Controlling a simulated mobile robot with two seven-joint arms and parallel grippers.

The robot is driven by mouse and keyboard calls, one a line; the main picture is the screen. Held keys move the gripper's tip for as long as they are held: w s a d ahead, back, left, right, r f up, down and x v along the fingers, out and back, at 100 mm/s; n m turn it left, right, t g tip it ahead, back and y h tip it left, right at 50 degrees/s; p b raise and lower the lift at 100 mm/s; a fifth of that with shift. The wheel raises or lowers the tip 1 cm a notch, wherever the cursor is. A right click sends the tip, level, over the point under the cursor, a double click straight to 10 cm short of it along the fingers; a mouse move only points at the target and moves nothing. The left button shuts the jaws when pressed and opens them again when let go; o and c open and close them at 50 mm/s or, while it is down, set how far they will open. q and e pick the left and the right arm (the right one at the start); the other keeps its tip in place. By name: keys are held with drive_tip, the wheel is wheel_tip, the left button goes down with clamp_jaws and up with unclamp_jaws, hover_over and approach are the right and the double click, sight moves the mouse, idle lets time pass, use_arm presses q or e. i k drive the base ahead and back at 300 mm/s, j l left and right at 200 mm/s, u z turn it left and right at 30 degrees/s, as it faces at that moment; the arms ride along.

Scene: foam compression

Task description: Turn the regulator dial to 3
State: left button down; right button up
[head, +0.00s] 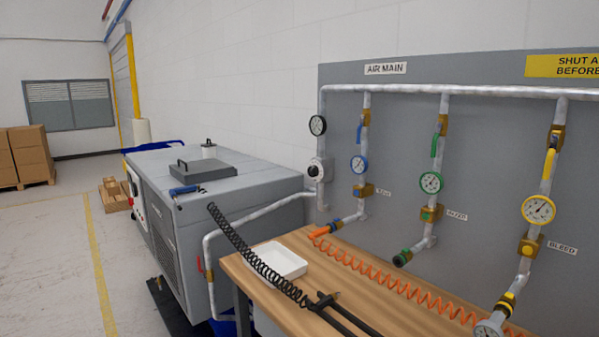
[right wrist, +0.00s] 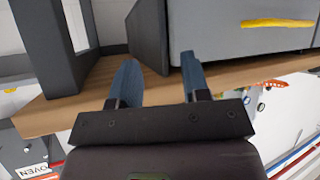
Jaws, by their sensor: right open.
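The likely regulator dial (head: 316,170) is a round knob with a dark centre and pale face. It sits on the pipe at the left edge of the grey panel, below a black-rimmed gauge (head: 317,125). It is too small to read its setting. In the right wrist view my right gripper (right wrist: 159,75) has two blue fingers apart with nothing between them. The dial cannot be made out in that view.
Pipes with blue, green and yellow valves line the panel (head: 400,150).

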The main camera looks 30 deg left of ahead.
sight(313, 171)
drive_tip(key=i+j, duration=0.1)
drive_tip(key=j, duration=0.75)
drive_tip(key=i+j+u, duration=0.1)
drive_tip(key=j, duration=0.35)
drive_tip(key=i+j, duration=0.15)
drive_tip(key=j, duration=0.25)
drive_tip(key=i+j, duration=0.1)
drive_tip(key=j, duration=0.8)
drive_tip(key=i+j+u, duration=0.1)
drive_tip(key=j, duration=0.3)
drive_tip(key=i+j, duration=0.15)
drive_tip(key=j, duration=0.25)
